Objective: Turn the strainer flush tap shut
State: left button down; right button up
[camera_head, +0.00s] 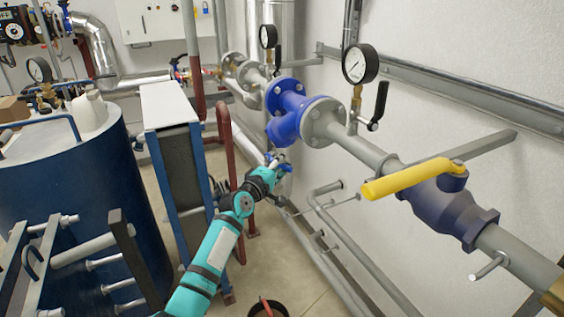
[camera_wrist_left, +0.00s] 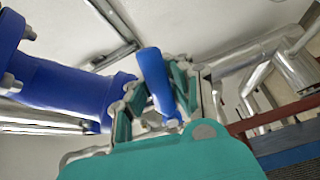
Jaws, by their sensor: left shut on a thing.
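The blue strainer (camera_head: 287,120) sits in the grey pipe line along the wall, with its slanted leg pointing down. The flush tap is at the lower end of this leg, largely hidden by my gripper in the head view. My left gripper (camera_head: 276,161) is at the tap, below the strainer. In the left wrist view, the tap's blue handle (camera_wrist_left: 154,78) stands between the fingers of my left gripper (camera_wrist_left: 155,92), which is shut on it. The strainer body (camera_wrist_left: 65,88) shows to the left there. My right gripper is in neither view.
A yellow-handled valve (camera_head: 415,178) and pressure gauges (camera_head: 360,64) are on the pipe to the right. A plate exchanger (camera_head: 175,145) and a dark blue tank (camera_head: 75,190) stand left. Low grey pipes (camera_head: 345,255) run along the wall. A bucket (camera_head: 268,308) is on the floor.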

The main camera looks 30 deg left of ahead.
pick_arm(q)
jog(key=shift+d+f+n+p, duration=0.1)
jog(key=shift+n+p, duration=0.4)
jog(key=shift+n, duration=0.5)
jog(key=c, duration=1.7)
grip_release()
jog(key=shift+s, duration=0.1)
jog(key=o, duration=0.5)
jog(key=shift+s+a+r, duration=0.2)
jog(key=shift+s+r, duration=0.25)
jog(key=shift+r, duration=0.05)
jog(key=shift+w, duration=0.2)
jog(key=shift+d, duration=0.1)
jog(key=s, duration=0.8)
jog(key=shift+a, duration=0.3)
